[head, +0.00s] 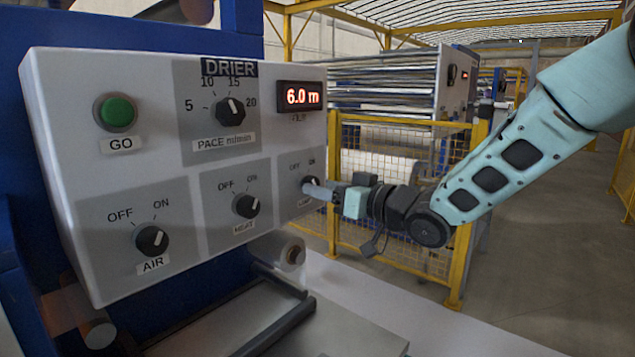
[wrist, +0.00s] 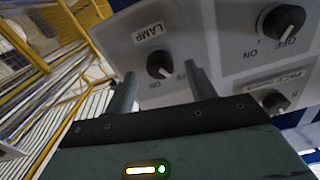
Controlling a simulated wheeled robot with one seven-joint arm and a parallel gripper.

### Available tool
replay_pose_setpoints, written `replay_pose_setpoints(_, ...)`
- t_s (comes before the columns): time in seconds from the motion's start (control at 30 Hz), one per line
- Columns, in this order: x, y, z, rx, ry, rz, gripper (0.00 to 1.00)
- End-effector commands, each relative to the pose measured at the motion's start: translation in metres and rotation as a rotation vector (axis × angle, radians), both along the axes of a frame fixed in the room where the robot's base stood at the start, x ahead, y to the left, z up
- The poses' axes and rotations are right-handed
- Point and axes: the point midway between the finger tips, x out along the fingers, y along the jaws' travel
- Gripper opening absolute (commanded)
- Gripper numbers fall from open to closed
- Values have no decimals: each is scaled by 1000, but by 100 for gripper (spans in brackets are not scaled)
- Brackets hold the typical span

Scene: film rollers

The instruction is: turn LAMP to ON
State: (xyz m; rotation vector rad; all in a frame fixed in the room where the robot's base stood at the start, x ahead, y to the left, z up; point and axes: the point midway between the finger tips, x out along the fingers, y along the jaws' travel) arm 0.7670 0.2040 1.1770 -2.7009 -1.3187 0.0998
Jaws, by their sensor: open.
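The LAMP knob (head: 312,181) is a black dial at the lower right of the grey DRIER panel (head: 150,75), with OFF and ON printed above it. My gripper (head: 309,188) partly covers it in the head view. In the wrist view, where the panel appears upside down, the LAMP knob (wrist: 158,66) lies between my two open fingertips (wrist: 160,70), and the LAMP label is above it. Its white mark seems to face the lower right there, towards the lettering partly hidden by the right finger. I cannot tell its exact setting or whether the fingers touch it.
The HEAT knob (head: 246,205) is just left of the LAMP knob, with the AIR knob (head: 151,240) further left. Above are the green GO button (head: 116,112), the PACE knob (head: 230,109) and a red display (head: 299,96). A yellow fence (head: 400,139) stands behind my arm.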

Motion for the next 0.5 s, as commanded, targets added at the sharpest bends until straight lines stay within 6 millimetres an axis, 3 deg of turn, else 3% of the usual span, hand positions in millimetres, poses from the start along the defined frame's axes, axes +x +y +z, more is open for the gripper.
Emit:
replay_pose_setpoints(0.2,14,18,1,0,0,0,55)
replay_pose_setpoints(0.5,16,21,0,0,0,0,55)
